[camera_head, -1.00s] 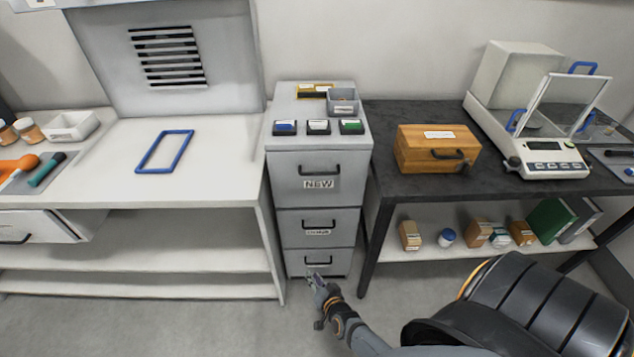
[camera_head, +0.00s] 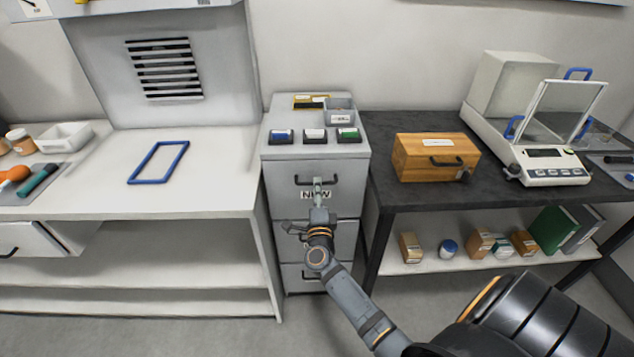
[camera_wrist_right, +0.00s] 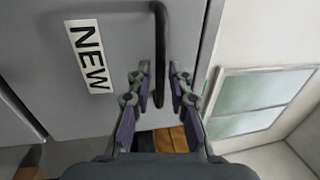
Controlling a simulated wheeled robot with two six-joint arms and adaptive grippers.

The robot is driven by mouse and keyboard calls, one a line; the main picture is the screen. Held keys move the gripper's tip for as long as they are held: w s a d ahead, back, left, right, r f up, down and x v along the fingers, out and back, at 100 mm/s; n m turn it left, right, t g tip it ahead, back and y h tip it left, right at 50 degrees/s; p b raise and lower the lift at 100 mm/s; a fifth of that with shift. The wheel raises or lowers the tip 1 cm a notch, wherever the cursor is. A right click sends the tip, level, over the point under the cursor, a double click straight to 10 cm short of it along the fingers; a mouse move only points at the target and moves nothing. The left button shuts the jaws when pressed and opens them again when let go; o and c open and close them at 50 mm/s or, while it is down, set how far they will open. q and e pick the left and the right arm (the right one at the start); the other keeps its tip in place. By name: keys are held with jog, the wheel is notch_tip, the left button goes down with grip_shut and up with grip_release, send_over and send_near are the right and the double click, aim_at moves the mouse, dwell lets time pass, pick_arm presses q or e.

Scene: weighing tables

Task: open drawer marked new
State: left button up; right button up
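The grey drawer marked NEW (camera_head: 345,180) is the top drawer of a narrow cabinet and looks shut. Its black bar handle (camera_head: 303,181) sits above the label, which my right gripper partly covers. My right gripper (camera_head: 318,183) is in front of this drawer, with its fingers at the handle. In the right wrist view the NEW label (camera_wrist_right: 89,56) is left of the handle (camera_wrist_right: 160,45). The right gripper (camera_wrist_right: 160,88) is open there, one finger on each side of the handle's near end. Contact cannot be told. My left gripper is not in view.
Small coloured boxes (camera_head: 314,136) and a grey bin (camera_head: 340,112) stand on the cabinet. A white bench (camera_head: 100,195) is on the left. A dark table (camera_head: 400,200) on the right bears a wooden box (camera_head: 436,158) and a balance (camera_head: 545,160).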

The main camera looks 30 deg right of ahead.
jog(key=shift+x, duration=1.1)
grip_shut()
